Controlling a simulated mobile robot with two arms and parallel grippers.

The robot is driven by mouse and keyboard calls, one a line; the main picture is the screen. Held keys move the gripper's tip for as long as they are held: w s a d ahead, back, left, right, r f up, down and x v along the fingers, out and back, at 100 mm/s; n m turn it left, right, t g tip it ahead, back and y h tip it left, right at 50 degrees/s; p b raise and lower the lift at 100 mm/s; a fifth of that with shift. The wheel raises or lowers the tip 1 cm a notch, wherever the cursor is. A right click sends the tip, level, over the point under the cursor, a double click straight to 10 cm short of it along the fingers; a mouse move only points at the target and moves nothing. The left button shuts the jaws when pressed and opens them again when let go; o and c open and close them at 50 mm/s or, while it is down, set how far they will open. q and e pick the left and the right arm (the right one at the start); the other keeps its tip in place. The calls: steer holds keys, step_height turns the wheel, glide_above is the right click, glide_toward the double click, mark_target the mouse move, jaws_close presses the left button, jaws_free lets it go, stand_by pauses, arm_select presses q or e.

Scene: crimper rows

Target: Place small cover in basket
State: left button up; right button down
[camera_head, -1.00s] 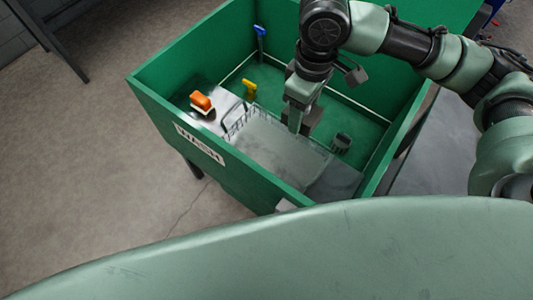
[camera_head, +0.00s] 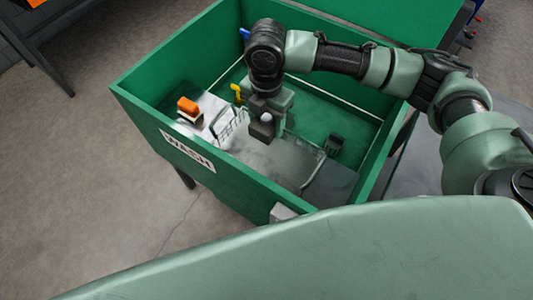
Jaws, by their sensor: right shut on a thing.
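The basket (camera_head: 227,124) is a pale wire one inside the green wash bin, with one wire end showing on the left and another on the right. My right gripper (camera_head: 262,126) points down over the basket's middle and hides part of its far side. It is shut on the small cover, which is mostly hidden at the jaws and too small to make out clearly. I cannot tell how high the cover is above the basket floor. My left gripper is not in view.
The green bin (camera_head: 140,113) has high walls around the basket. An orange-and-white brush (camera_head: 188,106) lies left of the basket. A yellow tool (camera_head: 237,92) and a blue tool (camera_head: 244,33) are at the far wall.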

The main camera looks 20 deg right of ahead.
mark_target(267, 130)
step_height(267, 130, down, 15)
steer(key=shift+f+b, duration=0.2)
steer(key=shift+b, duration=0.25)
steer(key=shift+f, duration=0.1)
steer(key=c, duration=0.5)
jaws_free()
step_height(267, 130, up, 12)
steer(key=shift+r+p, duration=0.15)
steer(key=shift+p, duration=0.2)
